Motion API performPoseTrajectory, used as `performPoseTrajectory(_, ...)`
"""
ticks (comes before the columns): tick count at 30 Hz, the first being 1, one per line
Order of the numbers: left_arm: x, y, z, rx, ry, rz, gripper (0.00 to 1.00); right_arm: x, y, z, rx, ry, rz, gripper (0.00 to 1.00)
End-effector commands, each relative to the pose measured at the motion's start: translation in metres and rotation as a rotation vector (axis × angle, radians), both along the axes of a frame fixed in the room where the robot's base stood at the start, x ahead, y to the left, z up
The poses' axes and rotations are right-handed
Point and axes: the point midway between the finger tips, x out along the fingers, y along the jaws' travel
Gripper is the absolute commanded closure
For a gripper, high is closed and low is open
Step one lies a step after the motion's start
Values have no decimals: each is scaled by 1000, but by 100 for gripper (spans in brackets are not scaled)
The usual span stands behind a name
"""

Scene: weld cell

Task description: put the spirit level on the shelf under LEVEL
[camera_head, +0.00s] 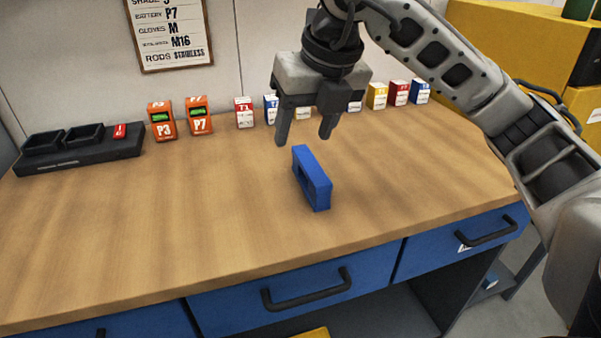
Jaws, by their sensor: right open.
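A blue bar with a long opening through it, which looks like the spirit level (318,184), stands on its narrow edge on the wooden workbench (190,240), right of the middle. My right gripper (304,138) hangs just above and behind it in the picture, pointing down. Its two fingers are apart with nothing between them, and it does not appear to touch the bar. No shelf marked LEVEL shows in this view. My left gripper is out of view.
Orange packs P3 (161,121) and P7 (198,115) and several small labelled boxes (377,95) line the bench's back edge. A black tray unit (78,155) sits at the left. The bench front is clear above blue drawers (300,290).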

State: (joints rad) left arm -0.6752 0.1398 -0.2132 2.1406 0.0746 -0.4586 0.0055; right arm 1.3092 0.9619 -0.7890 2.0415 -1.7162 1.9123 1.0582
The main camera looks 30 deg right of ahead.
Motion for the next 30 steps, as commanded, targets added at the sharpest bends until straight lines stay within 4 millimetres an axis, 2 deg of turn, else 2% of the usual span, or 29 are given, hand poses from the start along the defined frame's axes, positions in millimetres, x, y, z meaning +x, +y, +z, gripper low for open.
performPoseTrajectory(1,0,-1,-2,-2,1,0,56,0,-15,9,-47,-28,-57,45)
performPoseTrajectory(5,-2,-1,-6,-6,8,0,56,2,-33,13,-104,-51,-131,45)
performPoseTrajectory(9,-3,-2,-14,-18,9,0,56,10,-37,-12,-107,-48,-138,45)
performPoseTrajectory(12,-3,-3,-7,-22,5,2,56,18,-40,-29,-109,-47,-138,45)
performPoseTrajectory(18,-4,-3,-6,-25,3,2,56,33,-42,-63,-107,-49,-135,45)
performPoseTrajectory(26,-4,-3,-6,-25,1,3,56,41,-44,-82,-107,-52,-134,45)
performPoseTrajectory(30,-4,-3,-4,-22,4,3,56,47,-48,-99,-108,-48,-134,45)
